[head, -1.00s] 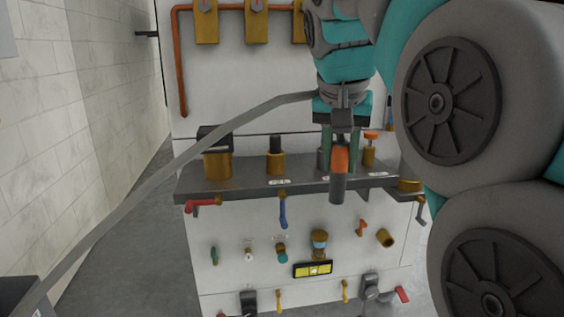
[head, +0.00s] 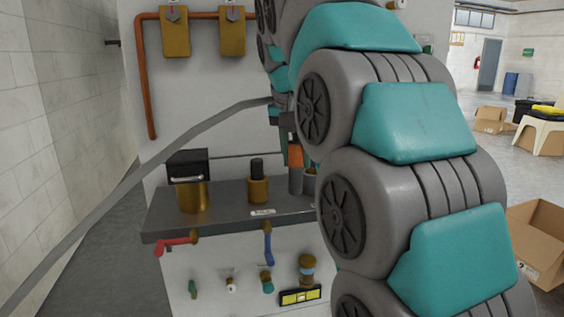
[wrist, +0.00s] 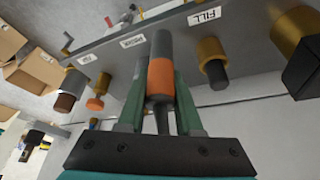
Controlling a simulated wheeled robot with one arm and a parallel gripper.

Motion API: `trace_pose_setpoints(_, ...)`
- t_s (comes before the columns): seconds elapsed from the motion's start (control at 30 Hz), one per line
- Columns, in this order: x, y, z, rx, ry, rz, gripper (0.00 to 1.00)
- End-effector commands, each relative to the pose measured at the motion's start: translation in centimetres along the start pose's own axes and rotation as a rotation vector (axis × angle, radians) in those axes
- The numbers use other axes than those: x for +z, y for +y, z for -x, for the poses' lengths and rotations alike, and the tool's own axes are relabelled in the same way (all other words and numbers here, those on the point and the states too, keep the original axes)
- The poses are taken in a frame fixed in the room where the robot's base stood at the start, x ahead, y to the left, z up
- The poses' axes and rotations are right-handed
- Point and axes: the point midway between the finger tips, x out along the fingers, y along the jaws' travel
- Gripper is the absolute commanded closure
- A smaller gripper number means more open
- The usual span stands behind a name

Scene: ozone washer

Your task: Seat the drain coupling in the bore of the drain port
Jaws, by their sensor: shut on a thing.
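The coupling is a grey cylinder with an orange band (head: 295,156). My gripper (wrist: 163,78) is shut on it, with a green finger on each side of the band (wrist: 161,76). In the head view my gripper (head: 289,128) is partly hidden by my arm, and the coupling hangs upright with its grey lower end over the shelf. A grey fitting (wrist: 139,88) shows just left of the fingers in the wrist view, near the middle label. I cannot tell for sure that it is the drain port, and no bore is visible.
The dark shelf (head: 225,218) carries a brass fitting with a black box (head: 189,195) and a brass fitting with a black top (head: 258,187). An orange-topped brass fitting (wrist: 97,102) stands on the other side. Handles and valves line the panel below. Cardboard boxes (head: 545,240) lie at right.

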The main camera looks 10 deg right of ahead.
Motion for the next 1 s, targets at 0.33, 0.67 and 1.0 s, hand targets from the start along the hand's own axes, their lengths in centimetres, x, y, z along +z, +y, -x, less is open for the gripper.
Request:
trace_pose_setpoints(0.33, -4.3, -2.7, -2.2, -0.001, 0.002, 0.001, 1.0)
trace_pose_setpoints(0.67, -5.2, -3.3, -2.9, -0.002, 0.003, 0.0, 1.0)
trace_pose_setpoints(1.0, -4.1, -3.2, -5.1, 0.0, -0.002, 0.0, 1.0)
